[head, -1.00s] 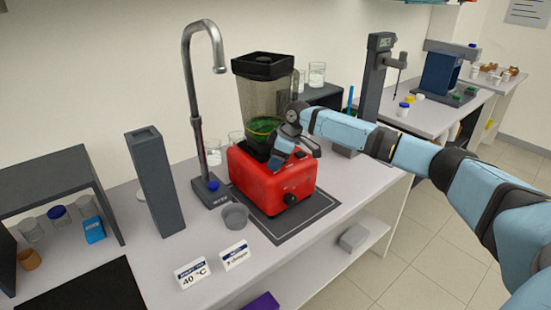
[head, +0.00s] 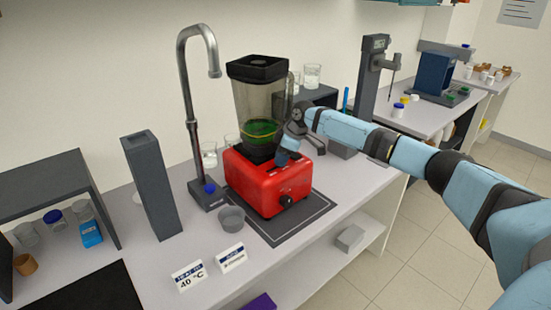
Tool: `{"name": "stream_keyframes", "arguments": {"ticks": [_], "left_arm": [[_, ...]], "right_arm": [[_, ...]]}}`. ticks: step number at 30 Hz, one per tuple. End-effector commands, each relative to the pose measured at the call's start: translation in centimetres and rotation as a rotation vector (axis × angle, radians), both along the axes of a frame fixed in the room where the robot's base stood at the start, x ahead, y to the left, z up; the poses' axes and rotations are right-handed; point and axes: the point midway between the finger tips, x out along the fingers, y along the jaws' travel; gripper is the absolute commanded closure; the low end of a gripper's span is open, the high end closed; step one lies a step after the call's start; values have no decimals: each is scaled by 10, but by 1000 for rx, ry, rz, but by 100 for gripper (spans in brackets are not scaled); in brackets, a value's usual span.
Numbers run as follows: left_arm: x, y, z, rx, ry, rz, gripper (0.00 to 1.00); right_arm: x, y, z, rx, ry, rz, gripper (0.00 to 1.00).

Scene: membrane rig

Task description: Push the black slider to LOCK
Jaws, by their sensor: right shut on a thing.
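The blender has a red base (head: 268,190) and a clear jar (head: 246,100) with a black lid and something green in its lower part. It stands upright on a dark mat. My right gripper (head: 283,158) reaches in from the right, at the top of the red base beside the jar's black foot. It is shut, apparently on the black slider, which its fingers hide. I cannot read any LOCK mark. A black knob (head: 286,202) is on the base's front. My left gripper is out of view.
A tall tap (head: 188,110) and a grey cup (head: 231,219) stand left of the blender. A tall grey box (head: 153,185) and a shelf with jars are further left. Free counter lies right of the mat.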

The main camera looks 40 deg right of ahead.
Motion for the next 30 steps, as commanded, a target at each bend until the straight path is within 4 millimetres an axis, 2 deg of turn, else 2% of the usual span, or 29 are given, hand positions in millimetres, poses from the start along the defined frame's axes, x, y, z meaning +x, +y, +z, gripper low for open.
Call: {"name": "stream_keyframes", "arguments": {"ticks": [6,7,9,10,18,22,26,30], "left_arm": [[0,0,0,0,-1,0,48],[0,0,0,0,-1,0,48],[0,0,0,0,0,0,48],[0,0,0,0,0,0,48],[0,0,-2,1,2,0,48],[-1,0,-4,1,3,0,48],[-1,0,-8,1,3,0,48],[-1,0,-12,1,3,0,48]], "right_arm": [[1,-5,2,-5,-5,-6,100],[1,-5,2,-4,-5,-7,69],[1,-5,2,-4,-5,-7,53],[1,-4,2,-5,-5,-6,50],[0,-3,2,-3,-4,-4,50],[-2,-6,10,-4,-6,-5,50],[-7,-13,30,-4,-7,-4,50],[-15,-23,61,-4,-8,-5,50]]}}
